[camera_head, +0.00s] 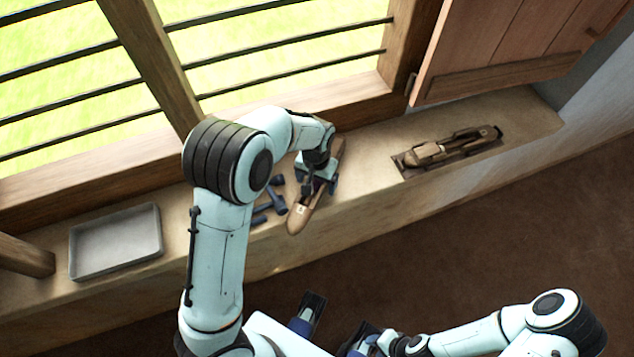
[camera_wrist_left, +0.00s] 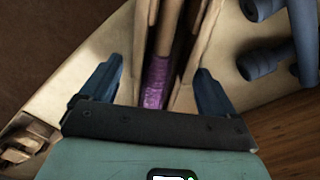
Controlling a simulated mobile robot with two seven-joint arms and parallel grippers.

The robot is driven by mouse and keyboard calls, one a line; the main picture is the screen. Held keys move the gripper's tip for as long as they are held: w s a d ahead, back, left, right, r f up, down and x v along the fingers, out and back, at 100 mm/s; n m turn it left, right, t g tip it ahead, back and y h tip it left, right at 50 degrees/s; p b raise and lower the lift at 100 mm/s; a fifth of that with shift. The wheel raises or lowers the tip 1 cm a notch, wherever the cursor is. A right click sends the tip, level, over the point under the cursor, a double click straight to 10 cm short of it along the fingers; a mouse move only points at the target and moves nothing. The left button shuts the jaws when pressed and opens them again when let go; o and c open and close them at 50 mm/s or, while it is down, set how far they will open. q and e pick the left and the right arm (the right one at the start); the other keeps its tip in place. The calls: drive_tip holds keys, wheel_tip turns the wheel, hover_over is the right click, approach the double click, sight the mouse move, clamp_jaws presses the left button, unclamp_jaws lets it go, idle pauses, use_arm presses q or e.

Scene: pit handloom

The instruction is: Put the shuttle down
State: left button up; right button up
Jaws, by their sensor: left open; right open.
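The shuttle (camera_head: 304,213) is a long, pointed wooden boat lying on the window sill, with its near tip close to the sill's front edge. In the left wrist view its hollow holds a slim stick wound with purple thread (camera_wrist_left: 157,84). My left gripper (camera_head: 318,183) is over the middle of the shuttle. Its two blue fingers are open, one on each side of the shuttle's walls, with gaps showing in the left wrist view (camera_wrist_left: 155,88). The gripper hides part of the shuttle in the head view. My right gripper (camera_head: 335,326) is open and empty, low in front of the sill.
Blue bobbin-like pieces (camera_head: 270,203) lie just left of the shuttle. A grey tray (camera_head: 116,242) is on the sill at the left. A wooden carved piece (camera_head: 450,148) lies on a dark base at the right. The sill (camera_head: 375,180) between is clear. Window bars stand behind.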

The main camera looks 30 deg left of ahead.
use_arm(q)
drive_tip(key=c, duration=1.4)
